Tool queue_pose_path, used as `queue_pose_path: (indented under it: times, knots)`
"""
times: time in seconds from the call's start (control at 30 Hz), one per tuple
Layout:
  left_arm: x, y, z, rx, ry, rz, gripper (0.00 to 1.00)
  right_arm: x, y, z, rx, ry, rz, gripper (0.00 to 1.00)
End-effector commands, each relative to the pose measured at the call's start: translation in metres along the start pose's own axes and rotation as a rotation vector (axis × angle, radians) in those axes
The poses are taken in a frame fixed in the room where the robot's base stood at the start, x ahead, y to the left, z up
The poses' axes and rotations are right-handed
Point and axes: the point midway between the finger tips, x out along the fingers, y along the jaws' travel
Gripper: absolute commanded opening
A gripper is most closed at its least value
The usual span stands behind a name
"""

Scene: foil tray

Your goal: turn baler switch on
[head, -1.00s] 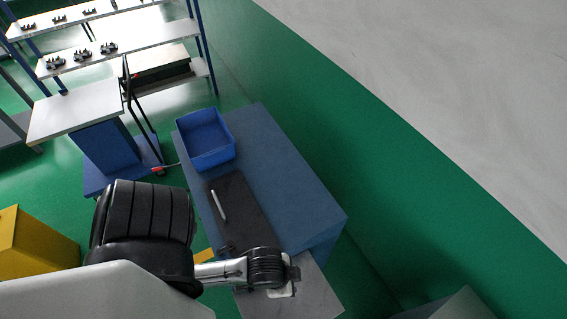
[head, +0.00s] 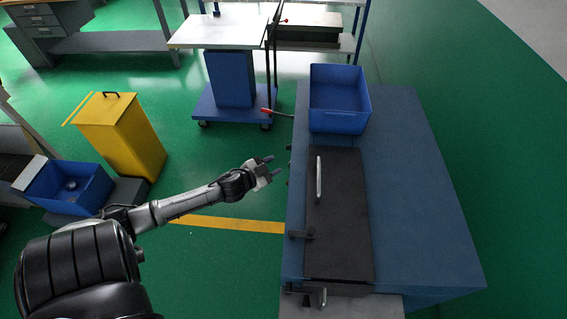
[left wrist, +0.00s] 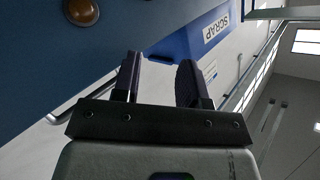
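The baler is a blue machine (head: 425,210) with a dark lid (head: 343,220) and a light handle (head: 319,180) on it. Small dark fittings (head: 289,148) stick out of its left side, too small to tell which is the switch. My left gripper (head: 276,166) is open and empty, just left of that side, apparently apart from it. In the left wrist view, the gripper's two fingers (left wrist: 160,62) are apart with nothing between them. A round orange-brown knob (left wrist: 81,11) shows there on a blue panel, up and left of the fingers. My right gripper is not in view.
A blue bin (head: 338,100) stands on the far end of the machine; a bin marked SCRAP (left wrist: 205,38) shows in the left wrist view. A red-tipped lever (head: 268,111) juts out. A yellow container (head: 117,135) and blue cart (head: 232,100) stand left and behind. Green floor is free between.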

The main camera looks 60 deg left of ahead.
Motion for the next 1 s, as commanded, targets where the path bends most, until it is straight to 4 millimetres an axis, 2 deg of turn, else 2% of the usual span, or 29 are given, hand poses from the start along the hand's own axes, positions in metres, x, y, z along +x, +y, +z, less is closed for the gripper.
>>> queue_pose_path:
  times: [0.03, 0.2, 0.3, 0.5, 0.7, 1.0]
  knots:
    - [0.019, -0.004, 0.029, 0.031, 0.049, 0.014, 0.39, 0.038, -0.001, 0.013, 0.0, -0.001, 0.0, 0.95]
    - [0.054, -0.037, 0.064, 0.106, 0.189, 0.109, 0.39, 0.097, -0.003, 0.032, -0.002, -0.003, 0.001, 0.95]
    - [0.068, -0.056, 0.083, 0.148, 0.243, 0.186, 0.39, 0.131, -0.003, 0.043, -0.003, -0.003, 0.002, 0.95]
    - [0.081, -0.091, 0.115, 0.209, 0.283, 0.346, 0.39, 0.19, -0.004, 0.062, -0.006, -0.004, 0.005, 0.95]
    - [0.079, -0.117, 0.135, 0.235, 0.265, 0.474, 0.39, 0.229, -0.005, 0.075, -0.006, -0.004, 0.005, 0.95]
    - [0.074, -0.134, 0.143, 0.241, 0.236, 0.557, 0.39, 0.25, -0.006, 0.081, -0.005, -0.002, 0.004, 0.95]
